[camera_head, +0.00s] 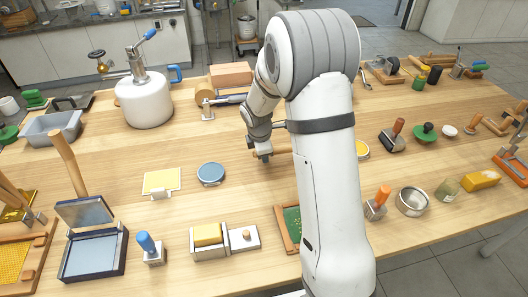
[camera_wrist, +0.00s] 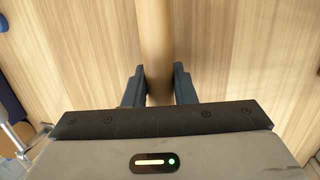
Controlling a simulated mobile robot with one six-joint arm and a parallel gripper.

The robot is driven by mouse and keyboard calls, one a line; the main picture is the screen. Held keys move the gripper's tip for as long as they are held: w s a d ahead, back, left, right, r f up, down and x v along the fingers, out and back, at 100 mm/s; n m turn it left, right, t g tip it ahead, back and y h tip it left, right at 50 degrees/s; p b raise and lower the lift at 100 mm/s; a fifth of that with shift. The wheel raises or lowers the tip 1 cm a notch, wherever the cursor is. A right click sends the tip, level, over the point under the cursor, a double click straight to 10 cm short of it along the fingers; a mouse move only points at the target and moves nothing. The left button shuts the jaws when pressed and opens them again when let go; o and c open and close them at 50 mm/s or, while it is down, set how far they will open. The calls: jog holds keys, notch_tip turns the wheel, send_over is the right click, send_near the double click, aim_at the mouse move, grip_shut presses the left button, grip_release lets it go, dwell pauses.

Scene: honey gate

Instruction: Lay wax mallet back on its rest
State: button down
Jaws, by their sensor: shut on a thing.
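My gripper (camera_head: 264,156) is low over the middle of the table, just right of and beyond the round blue lid. In the wrist view, my gripper (camera_wrist: 158,70) is shut on a smooth wooden handle, the wax mallet (camera_wrist: 156,30), which runs straight between the two fingers. The mallet's head is not in the wrist view. In the head view, a bit of brown wood shows just right of the fingers, and my arm covers what lies beyond it. I cannot pick out the mallet's rest with certainty.
A blue lid (camera_head: 210,174) and a yellow sheet (camera_head: 161,181) lie nearer. A yellow block in a holder (camera_head: 207,235) is in front.

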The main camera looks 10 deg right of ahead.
jog(key=shift+f, duration=0.35)
jog(key=c, duration=1.1)
grip_release()
jog(key=shift+p+v, duration=2.65)
jog(key=shift+v, duration=1.4)
